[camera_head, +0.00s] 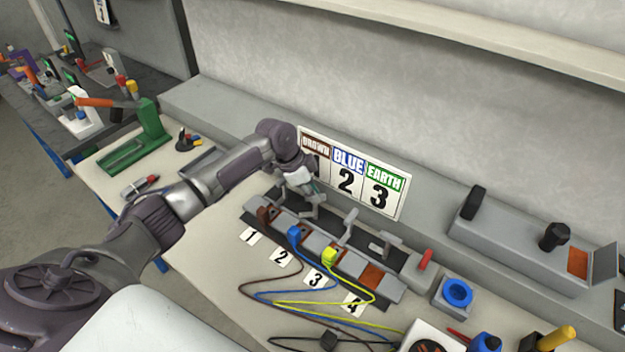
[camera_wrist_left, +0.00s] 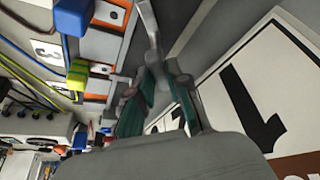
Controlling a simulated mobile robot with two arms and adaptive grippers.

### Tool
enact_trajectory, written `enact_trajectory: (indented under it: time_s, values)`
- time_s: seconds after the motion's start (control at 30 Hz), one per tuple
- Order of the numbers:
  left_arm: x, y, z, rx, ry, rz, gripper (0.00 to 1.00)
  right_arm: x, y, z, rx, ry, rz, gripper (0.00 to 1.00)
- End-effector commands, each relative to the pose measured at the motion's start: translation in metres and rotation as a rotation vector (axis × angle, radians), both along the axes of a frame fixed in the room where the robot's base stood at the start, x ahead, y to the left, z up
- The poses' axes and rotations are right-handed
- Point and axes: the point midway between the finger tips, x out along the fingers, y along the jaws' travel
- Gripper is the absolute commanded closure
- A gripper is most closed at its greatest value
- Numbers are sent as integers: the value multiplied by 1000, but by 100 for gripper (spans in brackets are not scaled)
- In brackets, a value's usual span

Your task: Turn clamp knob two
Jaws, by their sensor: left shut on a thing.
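The clamp block (camera_head: 313,240) stands on the bench with a row of grey clamp knobs at its back. My left gripper (camera_head: 312,203) is over the left part of this row and shut on a grey clamp knob, which it largely hides. By its place in the row this looks like knob two. In the left wrist view the fingers (camera_wrist_left: 160,98) close around the grey knob (camera_wrist_left: 152,30). Two other knobs, a middle one (camera_head: 348,228) and a right one (camera_head: 386,241), stand free to the right. My right gripper is not in view.
Brown, blue (camera_head: 294,235) and yellow (camera_head: 330,257) connectors sit in the clamp block, with cables crossing the bench in front. A sign with coloured headings (camera_head: 350,185) stands close behind the gripper.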

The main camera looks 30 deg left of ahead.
Motion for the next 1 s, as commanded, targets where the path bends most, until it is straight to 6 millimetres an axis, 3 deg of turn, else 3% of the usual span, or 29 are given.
enact_trajectory:
  time_s: [0.03,0.5,1.0]
  values:
    - [-1,-1,8,-1,0,44,100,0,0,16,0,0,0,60]
    - [-3,-4,7,-1,1,487,100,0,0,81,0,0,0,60]
    - [-3,-6,3,-1,0,807,100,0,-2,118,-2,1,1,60]
